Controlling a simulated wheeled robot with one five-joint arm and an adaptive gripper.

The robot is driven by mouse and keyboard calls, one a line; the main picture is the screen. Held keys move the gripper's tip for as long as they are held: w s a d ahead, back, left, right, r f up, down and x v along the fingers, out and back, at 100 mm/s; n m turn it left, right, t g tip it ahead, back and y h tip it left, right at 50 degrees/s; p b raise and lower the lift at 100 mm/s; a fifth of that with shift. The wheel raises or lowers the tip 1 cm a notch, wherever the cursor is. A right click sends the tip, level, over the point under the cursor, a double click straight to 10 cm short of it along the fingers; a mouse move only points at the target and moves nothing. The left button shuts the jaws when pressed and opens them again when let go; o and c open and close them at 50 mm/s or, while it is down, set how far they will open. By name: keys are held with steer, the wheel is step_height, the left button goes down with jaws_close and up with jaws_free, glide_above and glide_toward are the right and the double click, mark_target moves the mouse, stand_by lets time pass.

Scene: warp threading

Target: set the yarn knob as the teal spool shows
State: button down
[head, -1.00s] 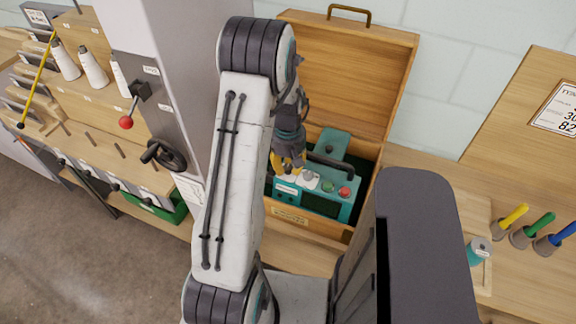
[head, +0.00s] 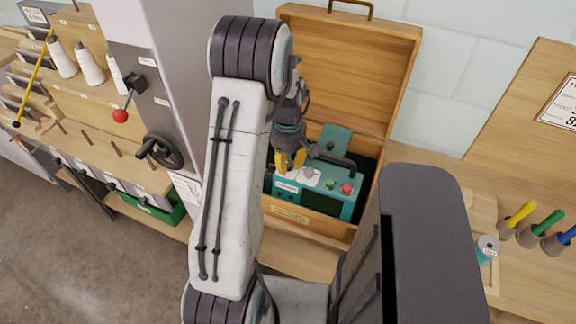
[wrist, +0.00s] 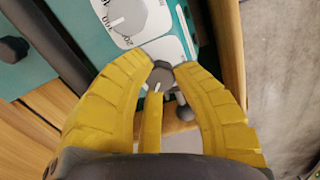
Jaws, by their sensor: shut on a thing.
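A teal instrument (head: 320,201) sits inside an open wooden case, with a white dial plate and grey dial knob on its panel. In the wrist view, the numbered dial (wrist: 122,16) is at the top, ahead of my fingers. My gripper (head: 290,160) has yellow fingers and is over the left part of the panel. In the wrist view its fingertips (wrist: 161,69) are closed on a small grey knob (wrist: 159,77), partly hidden between them. The teal spool (head: 487,249) stands on the bench at the right; its marking is too small to read.
The wooden case (head: 340,62) has its lid raised behind. Yellow, green and blue handled tools (head: 538,231) stand at the right. A grey column with a red-ball lever (head: 120,115) and a handwheel (head: 161,151) stands at the left, near white yarn cones (head: 90,68).

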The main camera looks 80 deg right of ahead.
mark_target(288, 164)
steer(key=shift+f+n+b, duration=0.1)
steer(key=shift+n+b, duration=0.3)
steer(key=shift+n, duration=0.7)
steer(key=shift+a, duration=0.1)
steer(key=c, duration=1.3)
jaws_free()
steer(key=shift+o, duration=0.2)
step_height(288, 164, up, 12)
